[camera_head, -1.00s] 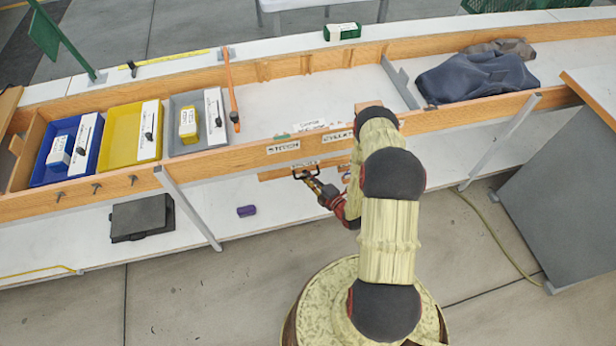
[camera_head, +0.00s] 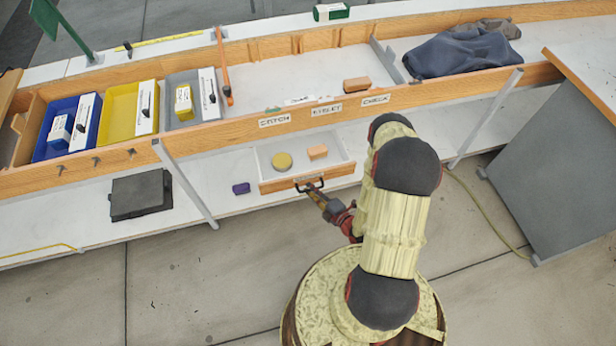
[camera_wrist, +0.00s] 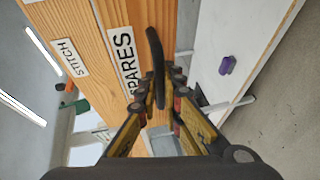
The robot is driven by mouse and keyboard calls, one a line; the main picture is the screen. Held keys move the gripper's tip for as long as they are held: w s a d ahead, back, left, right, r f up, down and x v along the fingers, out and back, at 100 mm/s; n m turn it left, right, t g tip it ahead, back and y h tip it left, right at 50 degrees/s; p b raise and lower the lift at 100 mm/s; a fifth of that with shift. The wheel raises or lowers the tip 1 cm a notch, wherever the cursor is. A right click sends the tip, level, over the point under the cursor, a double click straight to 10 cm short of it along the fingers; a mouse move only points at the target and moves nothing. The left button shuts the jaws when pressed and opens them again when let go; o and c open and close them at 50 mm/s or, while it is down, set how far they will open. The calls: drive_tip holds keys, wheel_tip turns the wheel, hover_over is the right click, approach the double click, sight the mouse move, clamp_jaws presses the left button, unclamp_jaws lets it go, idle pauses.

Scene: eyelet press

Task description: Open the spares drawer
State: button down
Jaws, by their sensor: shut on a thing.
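The spares drawer (camera_head: 334,174) stands pulled out from under the bench in the head view. A round yellow thing (camera_head: 282,161) and a small orange block (camera_head: 318,152) lie in it. Its wooden front shows the SPARES label (camera_wrist: 124,58) in the wrist view. My gripper (camera_head: 309,187) is shut on the black drawer handle (camera_wrist: 154,52); the handle passes between the fingers in the wrist view (camera_wrist: 162,95). The far end of the drawer is hidden under the bench rail.
A purple block (camera_head: 241,188) lies on the lower shelf left of the drawer, with a dark grey case (camera_head: 140,194) farther left. A slanted metal leg (camera_head: 186,184) stands between them. The bench rail (camera_head: 222,133) runs above the drawer. A grey cabinet (camera_head: 560,170) stands at the right.

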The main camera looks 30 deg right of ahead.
drive_tip(key=shift+s+a, duration=0.3)
drive_tip(key=shift+s, duration=0.7)
drive_tip(key=shift+s+a, duration=0.25)
drive_tip(key=shift+s, duration=0.75)
drive_tip(key=c, duration=1.9)
unclamp_jaws()
